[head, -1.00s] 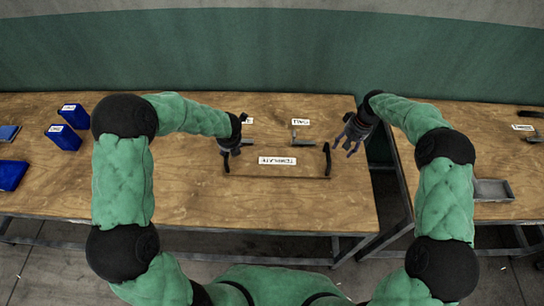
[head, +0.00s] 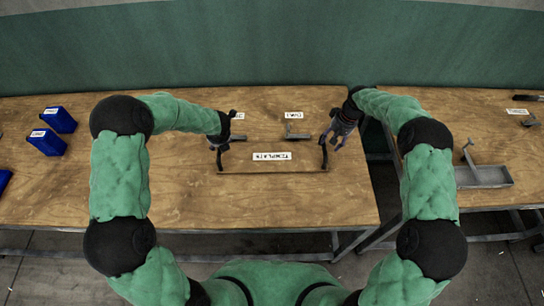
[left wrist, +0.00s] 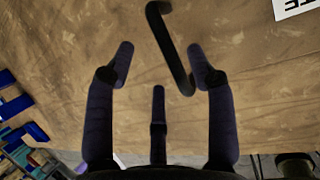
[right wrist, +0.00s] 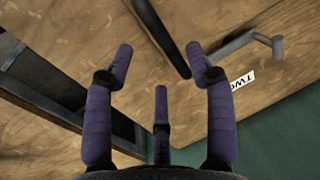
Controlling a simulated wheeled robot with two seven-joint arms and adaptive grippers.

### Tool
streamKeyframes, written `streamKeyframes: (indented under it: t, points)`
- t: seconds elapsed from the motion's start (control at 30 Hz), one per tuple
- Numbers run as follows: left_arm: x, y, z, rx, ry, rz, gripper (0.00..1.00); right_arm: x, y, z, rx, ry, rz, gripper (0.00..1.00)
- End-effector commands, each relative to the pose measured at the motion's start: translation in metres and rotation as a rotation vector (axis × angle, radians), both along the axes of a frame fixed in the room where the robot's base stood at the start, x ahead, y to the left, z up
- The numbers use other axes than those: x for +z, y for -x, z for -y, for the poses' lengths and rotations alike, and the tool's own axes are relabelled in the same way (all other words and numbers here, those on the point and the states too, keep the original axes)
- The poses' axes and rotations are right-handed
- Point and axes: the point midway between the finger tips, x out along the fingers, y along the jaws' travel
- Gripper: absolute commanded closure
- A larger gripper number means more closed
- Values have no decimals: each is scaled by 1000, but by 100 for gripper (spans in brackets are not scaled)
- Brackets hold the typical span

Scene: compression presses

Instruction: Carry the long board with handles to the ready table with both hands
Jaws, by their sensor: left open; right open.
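The long board (head: 245,165) lies flat on the wooden table, its colour close to the tabletop, with a white "TEMPLATE" label (head: 271,156). A black handle stands at each end: the left handle (head: 220,160) and the right handle (head: 324,155). My left gripper (head: 219,143) is open at the left handle; in the left wrist view that handle (left wrist: 170,48) lies between the spread fingers. My right gripper (head: 339,137) is open just right of the right handle; in the right wrist view this handle (right wrist: 160,38) runs between the fingertips. Neither gripper holds anything.
Behind the board lie grey metal pieces, one (head: 296,134) by a label. Blue boxes (head: 47,141) stand at the left. Across a gap, a second table (head: 480,130) at right bears a grey tray (head: 484,177). The front of my table (head: 270,210) is clear.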

Motion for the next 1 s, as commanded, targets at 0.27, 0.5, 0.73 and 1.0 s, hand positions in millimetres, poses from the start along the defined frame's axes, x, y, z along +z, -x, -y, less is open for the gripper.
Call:
streamKeyframes:
  t: [0.27,0.5,0.73,1.0]
  points:
    - [-43,-16,-9,0,1,-2,45,-46,1,-10,0,-1,-2,45]
    - [-61,-24,-14,0,0,-1,45,-66,1,-13,1,0,-1,45]
    - [-64,-26,-15,-1,0,1,45,-70,1,-14,0,0,0,45]
    - [-64,-26,-15,0,1,0,76,-70,1,-14,0,0,0,76]
